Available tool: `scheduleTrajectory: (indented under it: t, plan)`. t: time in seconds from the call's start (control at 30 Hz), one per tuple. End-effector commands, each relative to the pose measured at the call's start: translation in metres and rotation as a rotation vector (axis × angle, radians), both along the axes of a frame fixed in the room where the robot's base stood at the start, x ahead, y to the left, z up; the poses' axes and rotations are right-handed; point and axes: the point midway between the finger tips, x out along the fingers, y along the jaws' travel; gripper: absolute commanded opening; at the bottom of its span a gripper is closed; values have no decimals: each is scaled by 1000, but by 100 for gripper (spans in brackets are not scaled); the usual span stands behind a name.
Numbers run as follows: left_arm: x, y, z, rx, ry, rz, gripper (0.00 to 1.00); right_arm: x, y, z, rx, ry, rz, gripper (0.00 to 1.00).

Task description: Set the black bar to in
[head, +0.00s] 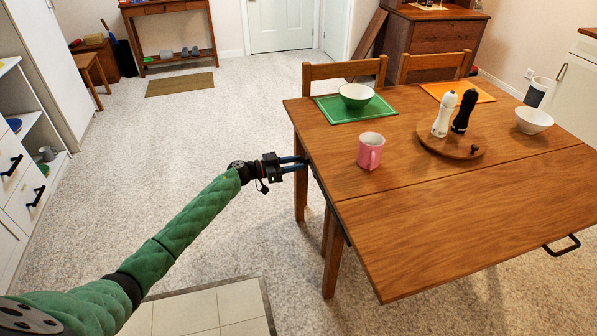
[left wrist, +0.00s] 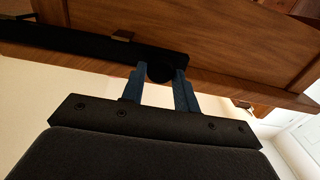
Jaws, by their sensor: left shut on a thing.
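The black bar (left wrist: 95,40) shows in the left wrist view as a long dark strip along the underside of the wooden table (head: 440,235). Its rounded black end lies between the two blue fingers of my left gripper (left wrist: 160,76), which is shut on it. In the head view my left gripper (head: 301,163) reaches the table's left edge, and the bar is mostly hidden under that edge. My right gripper is not in view.
On the table stand a pink mug (head: 370,150), a round board (head: 455,147) with a white and a black mill, and a white bowl (head: 534,121). A black handle (head: 562,245) juts from the near right edge. Carpet left of the table is clear.

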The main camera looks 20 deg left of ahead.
Motion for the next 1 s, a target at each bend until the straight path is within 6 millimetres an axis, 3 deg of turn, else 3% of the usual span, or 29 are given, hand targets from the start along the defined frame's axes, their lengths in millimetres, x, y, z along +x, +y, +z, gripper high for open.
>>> scheduleTrajectory:
  t: [0.1, 0.2, 0.3, 0.5, 0.7, 1.0]
  plan:
    - [26, 19, 1, 3, -2, 4, 0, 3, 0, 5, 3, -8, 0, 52]
    - [45, 31, 0, 3, -2, 4, 0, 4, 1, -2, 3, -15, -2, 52]
    - [62, 42, 0, 1, -2, 3, 0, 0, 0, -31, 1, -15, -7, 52]
    - [89, 61, -1, 1, -1, 2, 0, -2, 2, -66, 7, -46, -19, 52]
    - [106, 73, -1, 1, -1, 2, 0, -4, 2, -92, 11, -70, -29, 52]
    - [115, 79, 0, 1, -1, 4, 0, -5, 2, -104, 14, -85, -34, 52]
